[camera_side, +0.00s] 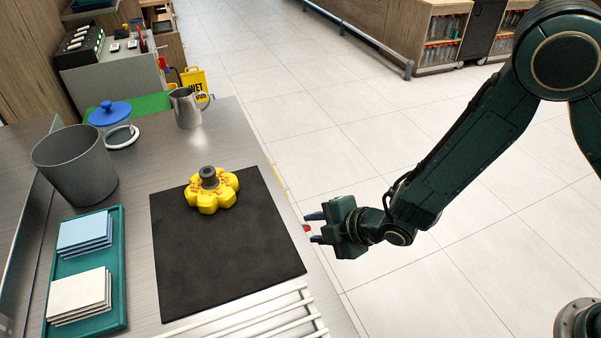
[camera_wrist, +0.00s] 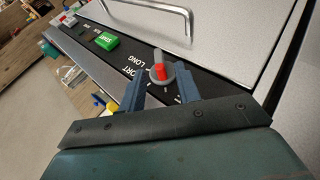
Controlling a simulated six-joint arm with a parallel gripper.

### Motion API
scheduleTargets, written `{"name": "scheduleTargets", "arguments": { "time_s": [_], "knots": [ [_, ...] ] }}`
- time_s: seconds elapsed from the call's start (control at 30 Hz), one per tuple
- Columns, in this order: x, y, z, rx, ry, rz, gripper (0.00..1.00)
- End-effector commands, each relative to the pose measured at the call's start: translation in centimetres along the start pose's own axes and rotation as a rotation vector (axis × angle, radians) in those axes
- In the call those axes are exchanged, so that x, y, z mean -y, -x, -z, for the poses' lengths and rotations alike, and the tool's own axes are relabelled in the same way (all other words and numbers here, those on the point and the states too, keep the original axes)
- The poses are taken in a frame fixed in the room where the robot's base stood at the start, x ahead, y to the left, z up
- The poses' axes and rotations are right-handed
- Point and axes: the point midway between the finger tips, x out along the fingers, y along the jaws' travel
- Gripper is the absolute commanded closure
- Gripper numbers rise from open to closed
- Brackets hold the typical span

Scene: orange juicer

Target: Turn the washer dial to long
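The washer dial (camera_wrist: 157,58) is a round grey knob with a red marker. It shows in the wrist view on a dark panel strip, near the printed word LONG and a partly hidden word ending in ORT. I cannot tell exactly where the marker points. My gripper (camera_wrist: 158,76) is open, with one blue finger on either side of the dial; contact is not clear. In the side view my gripper (camera_side: 309,228) is at the right edge of the counter, with a small red part showing between its fingertips; the washer front is mostly hidden there.
The panel also has a green START button (camera_wrist: 106,41), and a metal handle (camera_wrist: 150,10) stands out beyond it. On the counter are a black mat (camera_side: 220,260), a yellow flower-shaped object (camera_side: 212,193), a teal tray (camera_side: 118,290) and a grey bin (camera_side: 75,170). Open floor lies right.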

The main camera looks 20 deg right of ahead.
Motion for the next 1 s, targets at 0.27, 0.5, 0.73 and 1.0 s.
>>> {"name": "scheduleTargets", "arguments": {
  "time_s": [0.27,0.5,0.73,1.0],
  "knots": [
    [0.0,-2.5,0.0,0.001,-0.001,0.001,0.67],
    [0.0,-3.0,0.0,0.001,-0.001,0.001,0.67],
    [0.0,-3.0,0.0,0.0,0.0,0.001,0.75],
    [0.0,-3.0,0.0,0.0,0.0,0.001,1.0]
  ]
}}
